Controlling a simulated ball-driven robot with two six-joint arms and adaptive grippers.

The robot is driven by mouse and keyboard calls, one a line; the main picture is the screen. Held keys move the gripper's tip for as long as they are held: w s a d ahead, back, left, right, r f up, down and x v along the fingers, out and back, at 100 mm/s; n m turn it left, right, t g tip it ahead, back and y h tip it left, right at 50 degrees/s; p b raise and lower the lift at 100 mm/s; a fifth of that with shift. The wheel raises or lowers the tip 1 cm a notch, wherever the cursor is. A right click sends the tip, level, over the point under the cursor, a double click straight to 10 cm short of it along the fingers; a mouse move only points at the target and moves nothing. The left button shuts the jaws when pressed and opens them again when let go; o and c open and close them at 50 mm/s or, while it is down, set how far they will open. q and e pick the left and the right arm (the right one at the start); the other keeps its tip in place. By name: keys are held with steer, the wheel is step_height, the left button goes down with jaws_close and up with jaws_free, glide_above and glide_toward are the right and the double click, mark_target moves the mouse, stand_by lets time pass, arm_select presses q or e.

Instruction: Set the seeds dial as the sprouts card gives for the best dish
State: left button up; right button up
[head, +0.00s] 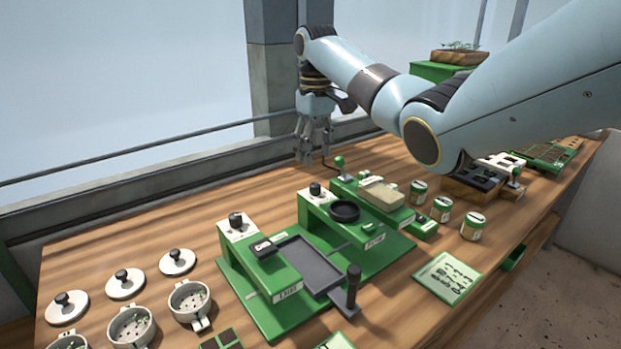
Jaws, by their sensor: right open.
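The green seeder (265,325) stands mid-table. It has one black dial knob (237,221) on a white plate at its left and another dial knob (316,190) further right. I cannot read which is the seeds dial. Three pale dishes, the left dish (68,343), the middle dish (131,328) and the right dish (190,302), stand at the front left; green sprouts show inside. A green-edged card (448,278) lies at the right, its print too small to read. My right gripper (314,155) is open and empty, pointing down behind the seeder, apart from both dials. My left gripper is out of view.
Three knobbed lids (125,284) lie behind the dishes. A green ball-topped lever (339,163) stands near my right gripper. Several green-and-white cans (442,209) stand right of the seeder. A black handle (352,288) rises at its front. The back-left tabletop is clear.

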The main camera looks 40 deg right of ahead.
mark_target(316, 185)
step_height(316, 185, down, 5)
steer(key=shift+s+f, duration=0.1)
steer(key=shift+f, duration=0.1)
step_height(316, 185, down, 3)
steer(key=shift+r, duration=0.2)
steer(key=shift+d+f, duration=0.1)
steer(key=c, duration=0.3)
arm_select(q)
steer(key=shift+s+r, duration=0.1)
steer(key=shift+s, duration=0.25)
arm_select(e)
jaws_close()
